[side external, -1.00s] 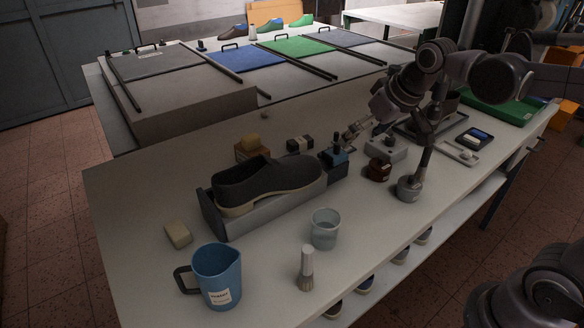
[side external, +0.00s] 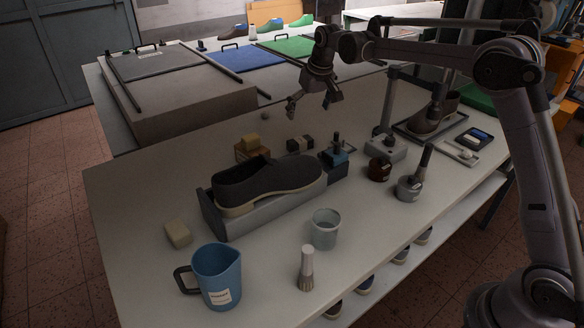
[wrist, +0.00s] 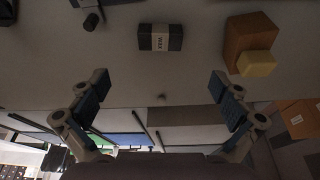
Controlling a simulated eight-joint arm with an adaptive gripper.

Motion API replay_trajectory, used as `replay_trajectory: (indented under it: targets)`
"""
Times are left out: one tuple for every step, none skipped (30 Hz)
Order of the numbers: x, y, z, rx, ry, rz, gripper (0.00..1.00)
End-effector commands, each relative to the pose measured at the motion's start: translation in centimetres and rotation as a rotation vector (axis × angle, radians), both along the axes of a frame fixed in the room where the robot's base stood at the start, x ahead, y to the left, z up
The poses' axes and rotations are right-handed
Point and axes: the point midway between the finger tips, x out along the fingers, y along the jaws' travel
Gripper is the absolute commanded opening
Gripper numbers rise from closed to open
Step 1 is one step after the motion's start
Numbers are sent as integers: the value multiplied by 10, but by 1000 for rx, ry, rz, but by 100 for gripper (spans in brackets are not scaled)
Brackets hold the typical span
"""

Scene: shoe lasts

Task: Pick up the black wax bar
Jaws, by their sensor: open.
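The black wax bar (side external: 300,144) lies on the table behind the dark shoe, with a pale paper band around its middle. It also shows in the wrist view (wrist: 160,37), at the top centre, with print on the band. My gripper (side external: 308,108) is raised above the back part of the table, behind the bar and apart from it. In the wrist view my gripper (wrist: 160,90) has its two blue-padded fingers spread wide, with nothing between them.
A brown block with a yellow piece on it (wrist: 249,42) sits beside the bar. The dark shoe (side external: 262,180) rests in a grey cradle in front. Bare table lies behind the bar.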

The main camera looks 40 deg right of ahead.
Motion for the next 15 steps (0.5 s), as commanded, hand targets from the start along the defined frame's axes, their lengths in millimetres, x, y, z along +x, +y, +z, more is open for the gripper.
replay_trajectory:
  targets:
    - [3,-1,-3,0,3,-2,100]
    - [4,-1,-5,0,5,-2,100]
    - [6,-2,-7,0,6,-2,100]
    - [7,-2,-10,1,6,-3,100]
    - [8,-2,-13,1,7,-3,100]
    - [10,-2,-18,1,7,-3,100]
    - [11,-3,-23,1,6,-3,100]
    - [12,-3,-27,1,6,-3,100]
    - [14,-3,-33,1,6,-3,100]
    - [15,-3,-38,1,6,-3,100]
    - [16,-3,-41,1,6,-3,100]
    - [18,-3,-46,1,6,-3,100]
    - [19,-3,-49,1,6,-3,100]
    - [20,-3,-52,1,6,-3,100]
    - [20,-4,-55,1,5,-3,100]
